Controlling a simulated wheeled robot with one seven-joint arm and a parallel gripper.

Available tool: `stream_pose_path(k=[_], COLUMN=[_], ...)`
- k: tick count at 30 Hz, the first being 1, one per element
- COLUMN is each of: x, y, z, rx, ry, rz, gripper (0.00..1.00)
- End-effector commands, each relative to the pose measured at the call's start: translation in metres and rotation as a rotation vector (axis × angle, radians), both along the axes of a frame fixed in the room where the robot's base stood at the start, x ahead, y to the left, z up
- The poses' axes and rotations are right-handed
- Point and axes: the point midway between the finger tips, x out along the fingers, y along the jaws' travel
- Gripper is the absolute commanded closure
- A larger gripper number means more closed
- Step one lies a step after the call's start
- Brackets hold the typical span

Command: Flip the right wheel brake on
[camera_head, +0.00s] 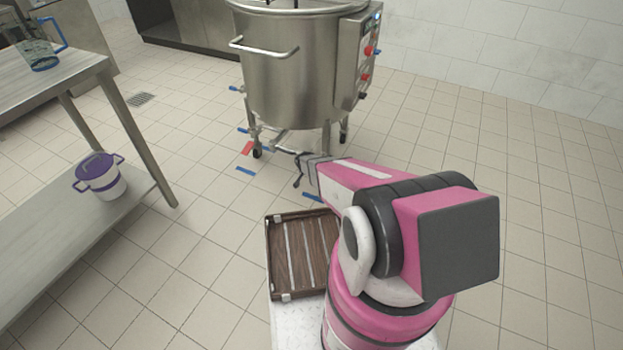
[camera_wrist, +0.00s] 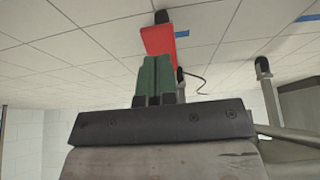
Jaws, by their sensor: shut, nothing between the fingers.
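The steel kettle (camera_head: 295,70) stands on legs with casters. Its front left caster (camera_head: 257,153) has a red brake pedal (camera_head: 247,148) beside it. Another caster (camera_head: 343,137) shows at the right. My gripper (camera_head: 299,172) is low in front of the kettle, and my arm hides part of the area behind it. In the wrist view, the green fingertips (camera_wrist: 153,76) are together and empty. A red brake pedal (camera_wrist: 157,40) lies just past them, by a black caster (camera_wrist: 161,17). Whether they touch, and which wheel this is, I cannot tell.
A wooden tray (camera_head: 301,255) lies in front of me. At the left, a steel table (camera_head: 60,72) carries a blue-handled jug (camera_head: 38,54), with a purple-lidded pot (camera_head: 99,178) on its lower shelf. Blue tape strips (camera_head: 245,171) mark the floor. The floor at right is clear.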

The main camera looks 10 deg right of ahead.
Motion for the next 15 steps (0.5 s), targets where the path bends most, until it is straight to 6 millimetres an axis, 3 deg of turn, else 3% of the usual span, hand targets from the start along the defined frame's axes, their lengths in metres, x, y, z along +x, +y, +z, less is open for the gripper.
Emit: stream_pose_path(k=[6,15], x=[-0.031,-0.046], y=[0.019,0.033], z=[0.037,0.06], rx=[0.0,-0.001], ry=[0.0,0.001], rz=[0.002,0.0], gripper=[1.0,1.0])
